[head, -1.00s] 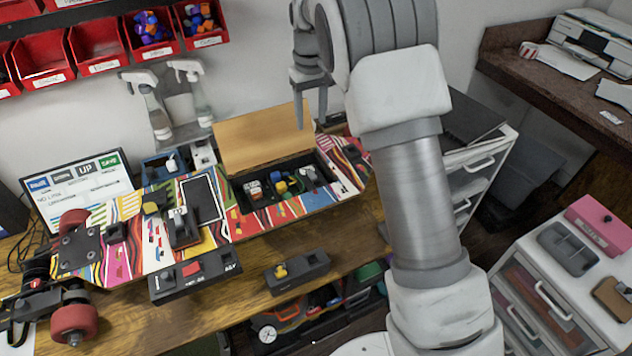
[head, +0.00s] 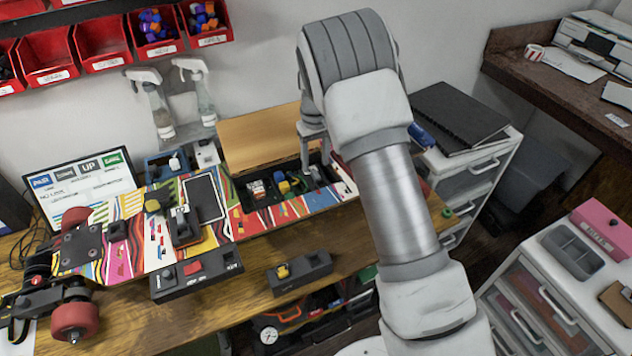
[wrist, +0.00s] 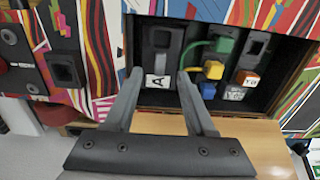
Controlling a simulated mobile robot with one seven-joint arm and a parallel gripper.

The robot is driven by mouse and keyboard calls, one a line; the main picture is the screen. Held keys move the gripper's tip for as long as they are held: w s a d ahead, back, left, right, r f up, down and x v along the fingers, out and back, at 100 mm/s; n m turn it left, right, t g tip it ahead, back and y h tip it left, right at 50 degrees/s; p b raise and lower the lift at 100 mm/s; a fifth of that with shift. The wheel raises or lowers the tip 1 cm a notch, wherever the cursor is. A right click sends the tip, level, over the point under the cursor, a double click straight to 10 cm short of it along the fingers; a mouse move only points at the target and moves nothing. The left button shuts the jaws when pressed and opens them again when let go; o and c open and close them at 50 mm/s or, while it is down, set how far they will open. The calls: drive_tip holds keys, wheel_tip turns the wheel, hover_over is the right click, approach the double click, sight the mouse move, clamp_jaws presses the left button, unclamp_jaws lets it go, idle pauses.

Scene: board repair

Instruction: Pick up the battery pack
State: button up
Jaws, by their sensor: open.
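The skateboard-like board (head: 150,235) lies on the wooden bench with an open dark compartment (head: 240,192). A dark grey block with a white "A" label, likely the battery pack (wrist: 157,62), stands in the compartment, at its right end in the head view. My gripper (wrist: 160,75) is open and points down into the compartment. Its two fingers are on either side of the block's labelled end; I cannot tell whether they touch it. In the head view my gripper (head: 312,155) is partly hidden by my arm.
Beside the block are green, blue and yellow connectors (wrist: 214,68) with a green cable. The tan lid (head: 258,138) stands open behind the compartment. Two black modules (head: 300,272) lie on the bench in front of the board. Spray bottles (head: 158,105) stand behind.

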sight(316, 173)
wheel_tip(316, 173, down, 4)
drive_tip(key=shift+r, duration=0.1)
drive_tip(key=shift+s, duration=0.1)
clamp_jaws()
